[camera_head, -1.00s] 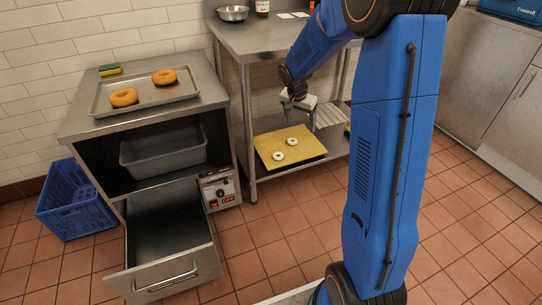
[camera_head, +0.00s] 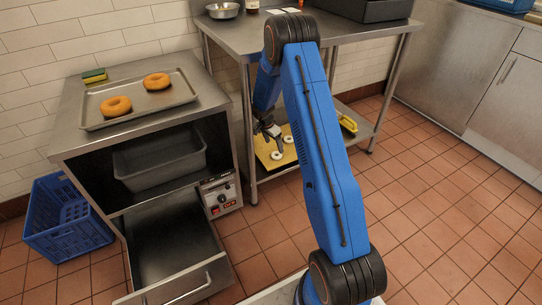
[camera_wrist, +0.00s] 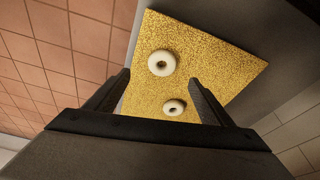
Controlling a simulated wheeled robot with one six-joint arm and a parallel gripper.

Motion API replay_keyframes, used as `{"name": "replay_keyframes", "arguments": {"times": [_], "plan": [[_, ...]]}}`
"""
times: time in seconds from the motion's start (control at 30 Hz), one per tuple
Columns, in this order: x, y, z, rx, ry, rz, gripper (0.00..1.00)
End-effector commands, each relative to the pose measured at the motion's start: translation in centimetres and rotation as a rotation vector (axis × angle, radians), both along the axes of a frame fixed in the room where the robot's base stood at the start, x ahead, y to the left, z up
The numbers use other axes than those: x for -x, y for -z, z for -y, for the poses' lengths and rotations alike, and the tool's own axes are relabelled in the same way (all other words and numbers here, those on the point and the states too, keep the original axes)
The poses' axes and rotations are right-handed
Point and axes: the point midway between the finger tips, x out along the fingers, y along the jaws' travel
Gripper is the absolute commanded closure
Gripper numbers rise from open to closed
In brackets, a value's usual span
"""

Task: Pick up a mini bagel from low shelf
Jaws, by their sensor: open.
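Two pale mini bagels lie flat on a yellow board (camera_head: 262,148) on the low shelf of the steel table. One (camera_head: 291,139) is farther from me and the other (camera_head: 281,156) is nearer. In the wrist view, the larger-looking bagel (camera_wrist: 171,60) shows between the fingertips, and the smaller-looking one (camera_wrist: 181,105) is below it, also between the fingers. The board (camera_wrist: 220,60) fills the middle there. My gripper (camera_head: 273,134) is open and empty, pointing down above the board, apart from both bagels. My arm hides part of the shelf.
The steel table top (camera_head: 345,38) overhangs the shelf. A yellow-handled item (camera_head: 348,123) lies on the shelf to the right. At left, a cabinet with its drawer (camera_head: 178,250) pulled out carries a tray (camera_head: 136,120) with two large bagels. A blue crate (camera_head: 70,228) stands beside it.

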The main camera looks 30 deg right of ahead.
Motion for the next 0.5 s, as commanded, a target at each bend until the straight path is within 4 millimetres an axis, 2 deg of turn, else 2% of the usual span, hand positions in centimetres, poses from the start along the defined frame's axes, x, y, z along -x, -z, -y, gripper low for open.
{"name": "replay_keyframes", "arguments": {"times": [0.5], "plan": [[-0.2, 3.6, 1.1, -0.001, 0.013, -0.001, 0.25]]}}
